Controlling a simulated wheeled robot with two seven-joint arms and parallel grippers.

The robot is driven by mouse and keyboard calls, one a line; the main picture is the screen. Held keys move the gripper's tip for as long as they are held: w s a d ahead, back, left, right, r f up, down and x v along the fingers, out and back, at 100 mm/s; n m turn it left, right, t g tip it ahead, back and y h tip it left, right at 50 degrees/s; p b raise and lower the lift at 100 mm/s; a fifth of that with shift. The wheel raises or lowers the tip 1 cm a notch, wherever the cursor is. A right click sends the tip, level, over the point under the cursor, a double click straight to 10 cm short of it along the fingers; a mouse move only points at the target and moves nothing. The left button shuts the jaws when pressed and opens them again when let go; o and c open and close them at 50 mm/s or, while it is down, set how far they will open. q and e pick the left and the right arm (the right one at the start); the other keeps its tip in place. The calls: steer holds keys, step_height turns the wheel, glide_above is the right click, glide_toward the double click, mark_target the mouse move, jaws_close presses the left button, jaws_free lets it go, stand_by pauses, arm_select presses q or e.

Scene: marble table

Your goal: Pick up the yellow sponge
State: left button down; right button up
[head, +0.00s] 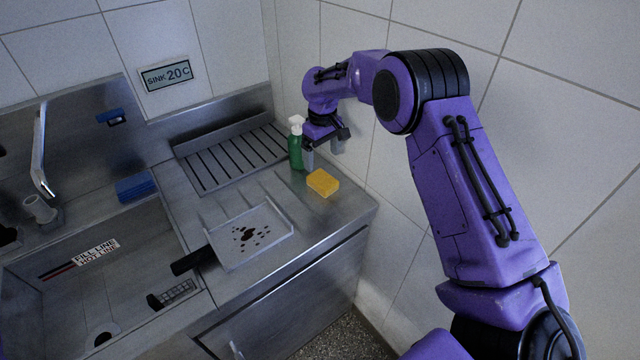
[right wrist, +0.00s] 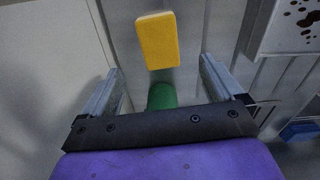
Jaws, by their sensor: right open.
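The yellow sponge (head: 323,183) lies flat on the steel counter near its right end. It also shows in the right wrist view (right wrist: 157,40), ahead of the fingers and apart from them. My right gripper (head: 323,150) is open and empty, above the counter just behind the sponge. In the right wrist view its two fingers (right wrist: 160,85) stand wide apart. The left gripper is in neither view.
A green spray bottle (head: 296,148) with a white head stands close beside my right gripper; its green part shows between the fingers (right wrist: 161,96). A stained tray (head: 228,255) lies left of the sponge. The tiled wall is close on the right. A sink (head: 90,270) is at left.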

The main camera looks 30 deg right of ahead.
mark_target(323, 178)
steer(key=f, duration=0.3)
steer(key=shift+w+d, duration=0.2)
steer(key=f+p, duration=0.1)
steer(key=f, duration=0.2)
steer(key=f+p, duration=0.1)
steer(key=shift+s+a+f+p, duration=0.1)
steer(key=shift+s+f+p, duration=0.25)
steer(key=shift+w+f, duration=0.15)
steer(key=shift+f, duration=0.15)
steer(key=shift+r, duration=0.1)
steer(key=c, duration=1.1)
